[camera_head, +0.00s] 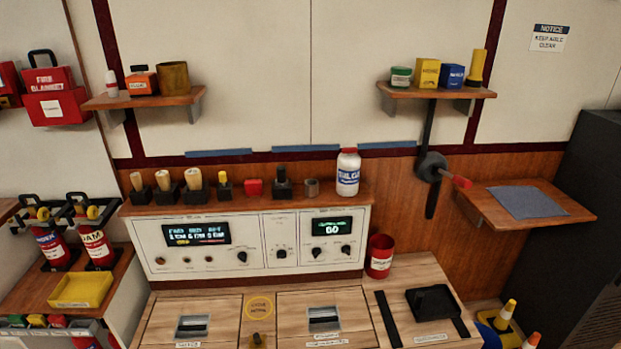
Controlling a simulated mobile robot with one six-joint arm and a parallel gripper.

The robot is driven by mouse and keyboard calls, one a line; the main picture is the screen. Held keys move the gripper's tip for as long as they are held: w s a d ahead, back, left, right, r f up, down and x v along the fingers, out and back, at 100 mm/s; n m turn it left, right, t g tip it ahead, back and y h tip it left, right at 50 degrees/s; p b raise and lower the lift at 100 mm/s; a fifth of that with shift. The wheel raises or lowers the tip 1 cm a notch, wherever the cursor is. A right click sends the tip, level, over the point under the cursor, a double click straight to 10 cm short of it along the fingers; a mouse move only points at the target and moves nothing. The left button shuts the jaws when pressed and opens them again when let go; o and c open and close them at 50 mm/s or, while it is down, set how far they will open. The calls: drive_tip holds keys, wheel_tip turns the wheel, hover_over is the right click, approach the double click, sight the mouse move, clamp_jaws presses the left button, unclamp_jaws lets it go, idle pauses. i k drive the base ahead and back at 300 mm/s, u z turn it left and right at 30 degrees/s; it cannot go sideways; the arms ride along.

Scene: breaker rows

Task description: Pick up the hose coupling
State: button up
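No label marks the hose coupling, and I cannot tell for sure which thing it is. Another is a larger brass-coloured open cylinder (174,78) on the upper left shelf, beside an orange box. My gripper is not in view.
The wooden ledge (225,203) holds several small items and the white bottle (348,172). A red cup (380,256) stands on the counter right of the panel. A wall lever (431,166) juts out at right. A side shelf (568,207) bears a grey cloth (527,202).

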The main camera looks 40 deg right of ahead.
sight(281, 181)
drive_tip(key=z, duration=0.85)
drive_tip(key=k, duration=0.95)
drive_tip(key=i, duration=0.7)
drive_tip(key=z, duration=0.05)
